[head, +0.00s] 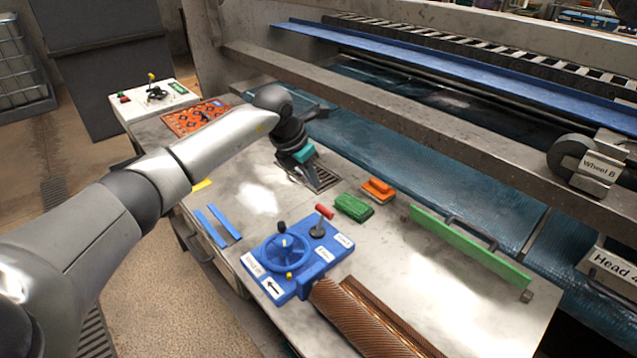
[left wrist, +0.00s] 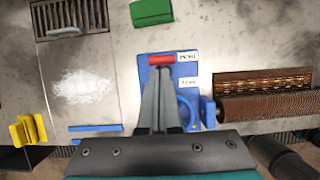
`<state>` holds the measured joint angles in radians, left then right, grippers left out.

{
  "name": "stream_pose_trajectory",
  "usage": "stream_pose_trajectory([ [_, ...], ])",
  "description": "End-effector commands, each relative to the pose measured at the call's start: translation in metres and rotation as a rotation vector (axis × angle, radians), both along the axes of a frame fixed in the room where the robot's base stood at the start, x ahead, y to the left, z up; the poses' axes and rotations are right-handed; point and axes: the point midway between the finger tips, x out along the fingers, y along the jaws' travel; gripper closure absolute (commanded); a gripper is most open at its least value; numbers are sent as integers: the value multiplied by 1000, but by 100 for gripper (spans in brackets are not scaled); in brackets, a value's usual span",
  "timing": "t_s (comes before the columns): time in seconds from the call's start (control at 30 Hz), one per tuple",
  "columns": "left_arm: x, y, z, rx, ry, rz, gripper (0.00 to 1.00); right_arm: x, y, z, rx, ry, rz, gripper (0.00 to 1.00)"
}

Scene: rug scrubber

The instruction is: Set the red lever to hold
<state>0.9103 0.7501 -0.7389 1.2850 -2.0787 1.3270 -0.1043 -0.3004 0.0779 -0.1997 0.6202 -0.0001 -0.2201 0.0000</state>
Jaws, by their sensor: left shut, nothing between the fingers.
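The red lever (head: 325,212) is a red handle on a dark stem, standing on the blue unit (head: 285,265) with a blue handwheel. White labels lie beside its base; their words are too small to read surely. In the left wrist view the red handle (left wrist: 161,60) lies crosswise just beyond my fingertips; I cannot tell whether they touch. My left gripper (head: 313,180) hangs above the table, behind the lever in the head view; its shut fingers (left wrist: 160,82) also show in the left wrist view, with nothing between them. My right gripper is not in view.
A green brush (head: 354,207) and an orange one (head: 378,190) lie behind the lever. A ribbed brown roller (head: 365,318) lies in front. A long green bar (head: 465,245) is at right. Blue strips (head: 218,225) lie at left. The machine's metal rail (head: 420,130) runs behind the table.

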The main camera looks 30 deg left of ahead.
Motion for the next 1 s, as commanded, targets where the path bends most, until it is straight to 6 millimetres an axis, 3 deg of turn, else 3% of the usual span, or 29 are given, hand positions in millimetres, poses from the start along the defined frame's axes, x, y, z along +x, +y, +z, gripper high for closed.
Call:
stream_pose_trajectory([
  [0.2,-1,5,12,1,1,0,100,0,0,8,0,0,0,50],
  [0.77,-1,3,11,-4,-2,-1,100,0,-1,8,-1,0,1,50],
  [0.87,0,-11,8,-45,-18,-17,100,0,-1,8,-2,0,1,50],
  [1.0,2,-67,5,-215,-89,-65,100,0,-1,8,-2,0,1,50],
])
